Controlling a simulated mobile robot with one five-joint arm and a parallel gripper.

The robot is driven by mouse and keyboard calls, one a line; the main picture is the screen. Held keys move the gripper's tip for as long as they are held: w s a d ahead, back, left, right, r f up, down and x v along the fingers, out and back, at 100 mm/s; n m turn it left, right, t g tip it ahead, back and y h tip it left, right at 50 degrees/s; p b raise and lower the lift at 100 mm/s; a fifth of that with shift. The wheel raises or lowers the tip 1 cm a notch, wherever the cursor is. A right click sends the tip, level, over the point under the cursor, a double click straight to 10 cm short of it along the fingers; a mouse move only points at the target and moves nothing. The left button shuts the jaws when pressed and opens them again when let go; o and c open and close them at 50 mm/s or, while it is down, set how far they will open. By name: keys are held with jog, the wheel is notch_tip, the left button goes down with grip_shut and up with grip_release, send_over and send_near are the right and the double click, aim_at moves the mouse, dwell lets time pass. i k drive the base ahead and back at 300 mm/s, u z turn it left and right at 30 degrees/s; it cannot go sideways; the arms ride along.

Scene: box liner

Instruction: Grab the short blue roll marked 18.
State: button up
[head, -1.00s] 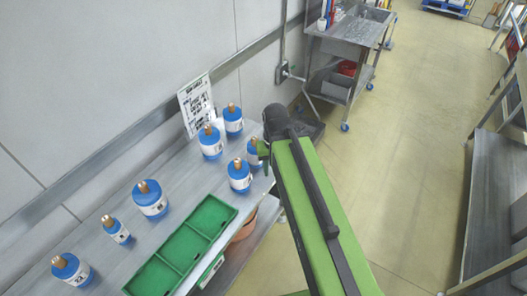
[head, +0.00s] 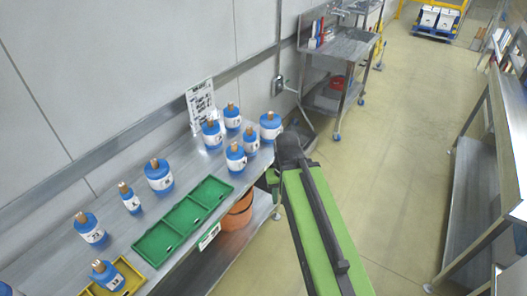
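Several blue rolls with white labels and brown tops stand upright on the metal table. One group is at the far end: rolls at the back left (head: 212,134), back (head: 232,117), right (head: 270,126), middle (head: 250,141) and front (head: 236,158). Nearer are a wide roll (head: 159,177), a small narrow roll (head: 130,200) and a roll (head: 91,231) further left. The label numbers are too small to read surely, so I cannot tell which is 18. My green arm reaches up from the bottom right of the table; my gripper is not visible.
An empty green divided tray (head: 183,221) lies along the table's front edge. A yellow tray (head: 113,284) with a blue roll (head: 107,275) is nearer. A sign (head: 201,104) stands by the wall. An orange pot (head: 237,213) sits below. The aisle floor (head: 400,130) is clear.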

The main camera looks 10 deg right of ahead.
aim_at(250, 144)
jog(key=u, duration=0.2)
jog(key=i, duration=0.9)
jog(key=z, duration=0.1)
